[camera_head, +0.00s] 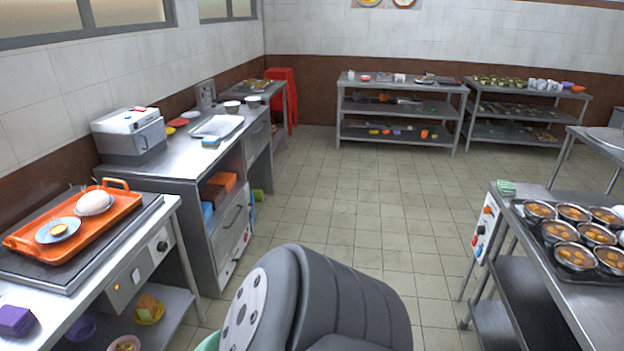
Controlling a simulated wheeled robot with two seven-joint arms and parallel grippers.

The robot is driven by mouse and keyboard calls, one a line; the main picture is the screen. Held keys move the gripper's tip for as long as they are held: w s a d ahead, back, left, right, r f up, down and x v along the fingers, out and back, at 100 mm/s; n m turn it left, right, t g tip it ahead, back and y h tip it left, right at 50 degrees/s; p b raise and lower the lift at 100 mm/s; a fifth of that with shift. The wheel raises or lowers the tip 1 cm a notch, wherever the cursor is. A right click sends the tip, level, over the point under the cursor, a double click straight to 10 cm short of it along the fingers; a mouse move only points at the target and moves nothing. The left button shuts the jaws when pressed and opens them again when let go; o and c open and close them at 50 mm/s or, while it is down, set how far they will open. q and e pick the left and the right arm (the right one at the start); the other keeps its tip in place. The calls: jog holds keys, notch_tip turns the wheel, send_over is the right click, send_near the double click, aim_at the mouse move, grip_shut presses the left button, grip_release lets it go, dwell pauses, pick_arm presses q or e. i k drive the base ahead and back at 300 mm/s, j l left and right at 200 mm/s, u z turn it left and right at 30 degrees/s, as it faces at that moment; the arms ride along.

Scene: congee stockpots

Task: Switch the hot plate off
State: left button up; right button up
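A flat dark grey plate, which looks like the hot plate (70,282), is set in the top of the steel counter at the left. Its front panel has a black knob (162,246) and a small lit yellow-orange spot (116,287). An orange tray (25,243) rests on the plate, holding a white domed item (94,202) and a small blue dish (58,231). My grippers are not visible; a large grey link of my arm fills the bottom centre and hides the floor there.
A steel table (560,299) at the right carries several metal bowls of food (575,256) and a side control box (485,226) with a red knob. A grey machine (130,135) stands on the counter beyond. The tiled floor (370,205) between is clear.

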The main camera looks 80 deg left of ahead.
aim_at(135, 276)
jog(key=u, duration=4.2)
